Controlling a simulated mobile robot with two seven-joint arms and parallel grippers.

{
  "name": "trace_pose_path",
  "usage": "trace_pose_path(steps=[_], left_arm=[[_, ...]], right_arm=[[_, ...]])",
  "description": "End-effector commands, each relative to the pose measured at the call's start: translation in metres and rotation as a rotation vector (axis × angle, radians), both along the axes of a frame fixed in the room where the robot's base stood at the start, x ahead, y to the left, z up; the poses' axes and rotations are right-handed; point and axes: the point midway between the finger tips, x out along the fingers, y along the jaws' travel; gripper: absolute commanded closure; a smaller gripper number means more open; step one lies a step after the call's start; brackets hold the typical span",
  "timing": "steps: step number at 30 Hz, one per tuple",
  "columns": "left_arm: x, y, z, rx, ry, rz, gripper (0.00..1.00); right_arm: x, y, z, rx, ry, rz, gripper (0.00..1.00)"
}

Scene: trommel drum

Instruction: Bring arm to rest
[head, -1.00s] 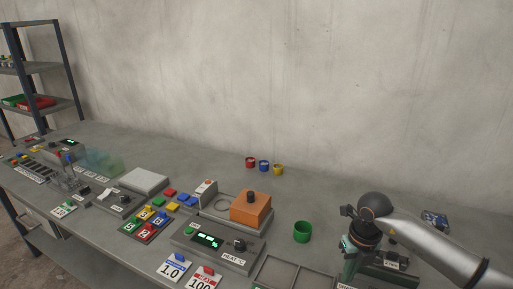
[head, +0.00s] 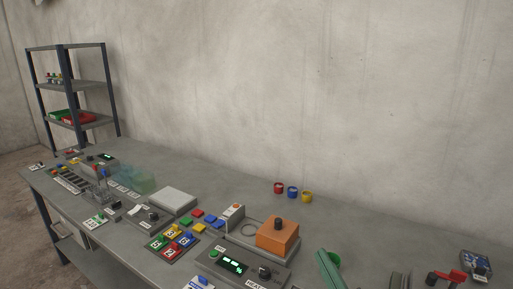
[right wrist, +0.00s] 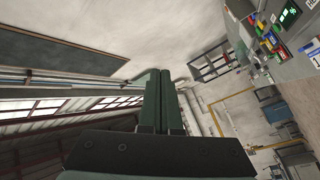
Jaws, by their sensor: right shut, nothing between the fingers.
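My right gripper (head: 328,268) shows at the bottom edge of the head view as a slanted green finger shape. It is raised in front of a green cup (head: 334,258), which it partly hides. In the right wrist view my green fingers (right wrist: 164,90) lie side by side, shut with nothing between them. They point at open air and the room beyond, and they touch nothing that I can see. Most of my right arm is outside the head view. My left gripper is in neither view.
The grey workbench (head: 215,168) holds an orange block (head: 277,236), small red, blue and yellow cups (head: 292,192), coloured buttons (head: 171,240) and a heater panel (head: 235,266). A red-handled device (head: 447,277) stands at right. A shelf rack (head: 88,84) stands far left.

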Motion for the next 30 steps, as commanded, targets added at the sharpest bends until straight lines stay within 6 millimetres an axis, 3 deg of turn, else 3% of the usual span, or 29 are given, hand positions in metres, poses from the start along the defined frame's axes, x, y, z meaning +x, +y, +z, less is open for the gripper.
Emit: trace_pose_path(steps=[3,6,9,12,18,25,30], left_arm=[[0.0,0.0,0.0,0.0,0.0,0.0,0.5],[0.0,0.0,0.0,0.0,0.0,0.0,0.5],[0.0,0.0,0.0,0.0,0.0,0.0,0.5],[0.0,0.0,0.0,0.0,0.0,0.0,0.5],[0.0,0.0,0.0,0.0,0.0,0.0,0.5],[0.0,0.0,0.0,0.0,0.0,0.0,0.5],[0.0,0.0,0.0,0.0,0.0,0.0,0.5]], right_arm=[[-0.018,-0.044,-0.051,0.156,0.264,-0.191,1.0],[-0.048,-0.07,-0.099,0.257,0.506,-0.322,1.0],[-0.087,-0.083,-0.141,0.325,0.732,-0.415,1.0],[-0.124,-0.088,-0.17,0.367,0.915,-0.47,1.0],[-0.188,-0.086,-0.204,0.412,1.196,-0.524,1.0],[-0.255,-0.077,-0.221,0.436,1.463,-0.543,1.0],[-0.241,-0.071,-0.239,0.455,1.413,-0.505,1.0]])
